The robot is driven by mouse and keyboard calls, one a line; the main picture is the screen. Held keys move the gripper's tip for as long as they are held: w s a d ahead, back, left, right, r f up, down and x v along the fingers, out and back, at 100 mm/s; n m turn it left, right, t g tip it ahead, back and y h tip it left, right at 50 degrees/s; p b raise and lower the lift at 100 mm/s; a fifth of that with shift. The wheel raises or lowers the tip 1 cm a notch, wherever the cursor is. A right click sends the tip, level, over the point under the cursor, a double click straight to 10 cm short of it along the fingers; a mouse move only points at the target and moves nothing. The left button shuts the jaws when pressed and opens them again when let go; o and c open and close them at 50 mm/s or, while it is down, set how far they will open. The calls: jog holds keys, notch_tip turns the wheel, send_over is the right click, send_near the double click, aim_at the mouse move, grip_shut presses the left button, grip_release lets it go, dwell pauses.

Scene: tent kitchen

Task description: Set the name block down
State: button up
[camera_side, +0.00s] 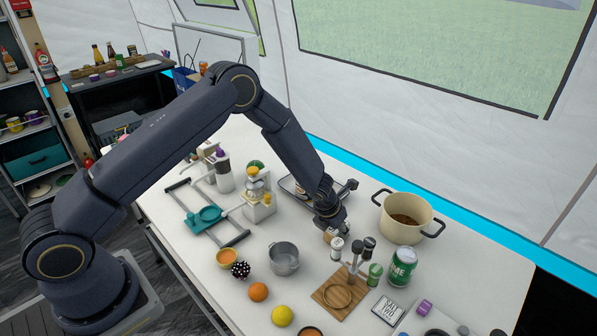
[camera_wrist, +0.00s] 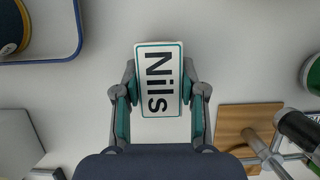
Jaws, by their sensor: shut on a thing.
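The name block is white with a green border and the dark word "Nils"; it shows in the wrist view (camera_wrist: 147,108). My gripper (camera_wrist: 159,92) is shut on it, one finger against each long side. In the side view my gripper (camera_side: 332,228) points down over the white table, left of the cream pot. There the block is mostly hidden by the fingers, and I cannot tell whether it touches the table.
A cream pot (camera_side: 404,229) stands to the right. A wooden board with a metal stand (camera_side: 327,301), small jars and a green can (camera_side: 402,267) are near in front. A grey pot (camera_side: 284,258) is front left. A blue-rimmed tray (camera_side: 289,187) lies behind.

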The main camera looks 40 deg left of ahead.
jog(key=o, duration=1.2)
jog(key=shift+f, duration=0.1)
jog(key=shift+c, duration=0.2)
jog(key=s+a+r+n+y, duration=0.1)
jog(key=s+a+r+n, duration=0.15)
jog(key=r, duration=0.55)
jog(key=s+a+r+n, duration=0.2)
jog(key=s+r+n, duration=0.2)
jog(key=r, duration=0.4)
jog(key=s+a+r+n+y, duration=0.1)
jog(key=s+a+r+n, duration=0.15)
jog(key=r, duration=0.55)
jog(key=s+a+r+n+y, duration=0.1)
jog(key=s+a+r+n, duration=0.1)
jog(key=s+r+n, duration=0.7)
jog(key=s+d+r+n+t+h, duration=0.1)
jog(key=s+r+n+h, duration=0.1)
jog(key=s+n, duration=1.3)
jog(key=shift+r+n+h, duration=0.2)
jog(key=shift+n+h, duration=0.3)
jog(key=shift+n, duration=1)
